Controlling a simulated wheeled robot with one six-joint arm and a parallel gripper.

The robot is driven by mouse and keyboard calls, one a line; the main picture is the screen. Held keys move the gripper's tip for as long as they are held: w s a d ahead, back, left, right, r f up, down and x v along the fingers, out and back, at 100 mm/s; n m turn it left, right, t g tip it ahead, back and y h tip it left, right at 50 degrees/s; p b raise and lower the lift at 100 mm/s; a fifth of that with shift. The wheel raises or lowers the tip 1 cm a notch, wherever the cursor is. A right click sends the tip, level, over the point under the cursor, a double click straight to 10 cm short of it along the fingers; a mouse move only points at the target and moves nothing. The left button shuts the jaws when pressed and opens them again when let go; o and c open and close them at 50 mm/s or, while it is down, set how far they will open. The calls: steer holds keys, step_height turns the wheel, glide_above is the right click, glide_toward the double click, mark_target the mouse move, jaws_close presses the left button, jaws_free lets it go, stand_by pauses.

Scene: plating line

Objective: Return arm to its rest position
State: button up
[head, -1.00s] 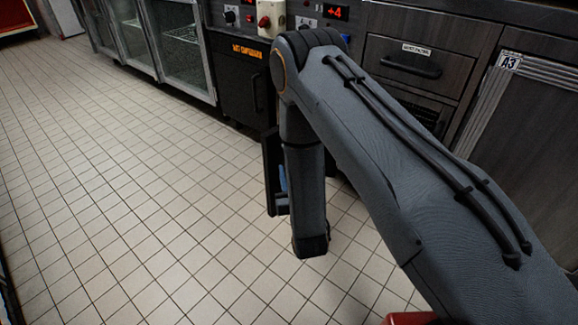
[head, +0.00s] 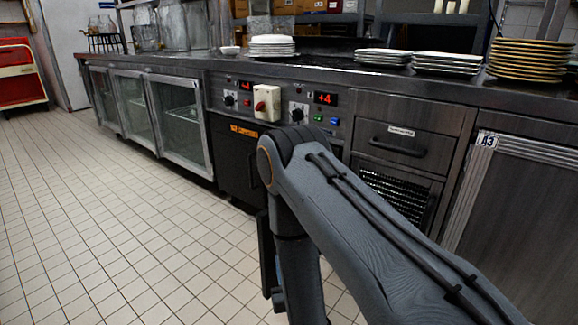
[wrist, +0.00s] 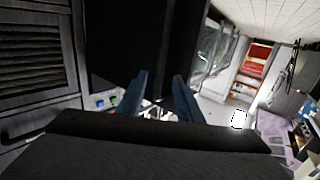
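My arm (head: 350,210) reaches from the lower right to a raised elbow in front of the counter's control panel, then bends down out of the frame. My gripper (wrist: 161,76) shows in the wrist view as two blue fingers standing apart, with nothing visible between them. In the head view the arm's lower end is cut off by the frame's bottom edge, so the fingertips cannot be made out there.
A steel counter (head: 340,67) runs across the back with plate stacks (head: 530,60) on top. Glass-door cabinets (head: 185,125), a red-knobbed control box (head: 267,103) and a drawer (head: 405,140) front it. The tiled floor (head: 90,220) at left is clear. A red cart (head: 20,75) stands far left.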

steer(key=w+a+r+g, duration=0.1)
steer(key=a+r+g, duration=0.25)
steer(key=a, duration=0.25)
steer(key=s+a+r+n+g, duration=0.2)
steer(key=s+a+r+g, duration=0.25)
steer(key=s+g, duration=0.2)
steer(key=s+d+r+n+g+h, duration=0.1)
steer(key=s+d+r+g, duration=0.2)
steer(key=s, duration=0.6)
steer(key=s+d+r+n+g+h, duration=0.1)
steer(key=s+d+r+g, duration=0.15)
steer(key=s+r, duration=0.4)
steer(key=s+d+r+n+g+h, duration=0.1)
steer(key=s+d+r+g, duration=0.2)
steer(key=s, duration=0.7)
steer(key=d+r+m+p, duration=0.3)
steer(key=d+r+p, duration=0.8)
steer(key=r+p, duration=0.2)
steer(key=d+r+m+t+p, duration=0.1)
steer(key=d+r+m+p, duration=0.3)
steer(key=d+r+p, duration=0.6)
step_height(320, 180, up, 4)
steer(key=p, duration=0.5)
steer(key=shift+d+h, duration=0.3)
steer(key=shift+d, duration=0.05)
